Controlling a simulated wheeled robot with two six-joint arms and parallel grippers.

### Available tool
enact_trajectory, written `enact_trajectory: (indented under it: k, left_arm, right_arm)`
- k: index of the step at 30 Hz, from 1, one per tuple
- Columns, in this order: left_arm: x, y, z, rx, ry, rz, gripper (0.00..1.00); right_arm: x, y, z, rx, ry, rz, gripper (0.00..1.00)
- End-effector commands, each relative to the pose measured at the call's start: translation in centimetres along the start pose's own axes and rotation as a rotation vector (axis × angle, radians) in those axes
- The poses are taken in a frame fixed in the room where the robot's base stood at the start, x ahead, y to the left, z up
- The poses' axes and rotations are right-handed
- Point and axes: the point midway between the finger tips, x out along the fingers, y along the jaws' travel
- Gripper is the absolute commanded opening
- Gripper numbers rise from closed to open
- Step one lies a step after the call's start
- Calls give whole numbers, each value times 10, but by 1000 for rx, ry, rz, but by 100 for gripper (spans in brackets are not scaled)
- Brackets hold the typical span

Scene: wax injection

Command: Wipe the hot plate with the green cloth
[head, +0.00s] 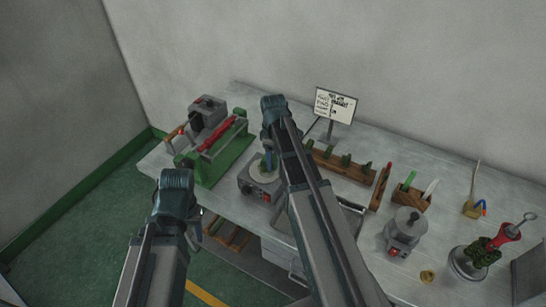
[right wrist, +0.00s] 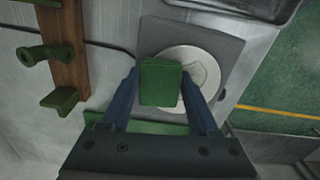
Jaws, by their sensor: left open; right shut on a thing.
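The hot plate is a grey box (head: 262,191) with a pale round top, standing near the table's front edge. In the right wrist view its round plate (right wrist: 208,68) shows a faint irregular patch. My right gripper (right wrist: 160,88) is shut on the green cloth (right wrist: 160,82), a small folded block, and holds it over the plate. I cannot tell whether the cloth touches the plate. In the head view my right gripper (head: 270,160) is over the hot plate, partly hidden by its arm. My left gripper (head: 194,236) is open and empty, in front of the table.
A green stand with a red piece (head: 216,142) and a grey machine (head: 208,114) are left of the hot plate. A wooden rack with green pieces (head: 340,163) is to the right. A grey pot (head: 405,228) and a sign (head: 336,105) stand further off.

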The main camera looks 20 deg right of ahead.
Motion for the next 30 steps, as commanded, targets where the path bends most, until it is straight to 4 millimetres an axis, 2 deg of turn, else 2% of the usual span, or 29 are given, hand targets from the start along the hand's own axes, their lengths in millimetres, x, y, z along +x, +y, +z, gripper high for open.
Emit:
enact_trajectory:
  k: [1,9,20,30]
  left_arm:
    - [1,0,0,0,0,0,49]
    - [-1,0,0,0,0,0,49]
    - [-1,0,0,0,0,0,49]
    - [2,0,0,0,0,0,49]
  right_arm:
    - [0,-8,1,-3,-2,-6,17]
    - [-1,-31,-2,-3,0,-6,17]
    - [-1,-37,-4,-3,1,-4,17]
    - [1,-65,-6,-4,2,-5,17]
